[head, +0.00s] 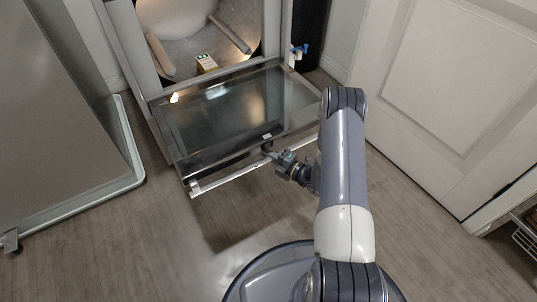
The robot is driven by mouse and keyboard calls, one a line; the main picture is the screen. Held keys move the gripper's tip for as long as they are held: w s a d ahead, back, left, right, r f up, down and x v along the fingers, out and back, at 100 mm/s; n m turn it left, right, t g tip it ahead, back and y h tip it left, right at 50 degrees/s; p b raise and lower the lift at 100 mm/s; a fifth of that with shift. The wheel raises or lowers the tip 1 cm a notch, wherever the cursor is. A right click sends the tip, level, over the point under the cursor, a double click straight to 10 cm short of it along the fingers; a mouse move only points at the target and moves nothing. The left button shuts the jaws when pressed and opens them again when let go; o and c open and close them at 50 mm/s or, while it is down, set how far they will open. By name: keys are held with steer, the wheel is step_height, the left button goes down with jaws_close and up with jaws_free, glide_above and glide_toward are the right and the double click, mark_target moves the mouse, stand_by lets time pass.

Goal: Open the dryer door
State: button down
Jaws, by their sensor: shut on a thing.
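The dryer door (222,112) is a metal-framed glass panel. It is swung down on its bottom edge and lies out in front of the dryer (131,48), roughly flat. A long bar handle (225,183) runs along its front edge. My gripper (269,151) reaches the handle from the right and is shut on it near its middle. The fingertips are small and partly hidden by the wrist. Inside the dryer, the pale round drum (190,28) is visible.
A grey cabinet (55,100) stands at left. A white panelled door (450,80) stands at right. Blue valves (299,50) are on the wall behind. Wooden floor (200,250) is clear in front.

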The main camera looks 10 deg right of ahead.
mark_target(269, 139)
steer(key=shift+g+h, duration=0.3)
steer(key=shift+h, duration=0.1)
step_height(269, 139, up, 8)
steer(key=p, duration=0.6)
steer(key=shift+w+r, duration=0.1)
steer(key=shift+r, duration=0.15)
steer(key=c, duration=1.8)
jaws_free()
steer(key=shift+c, duration=0.2)
steer(key=shift+d, duration=0.1)
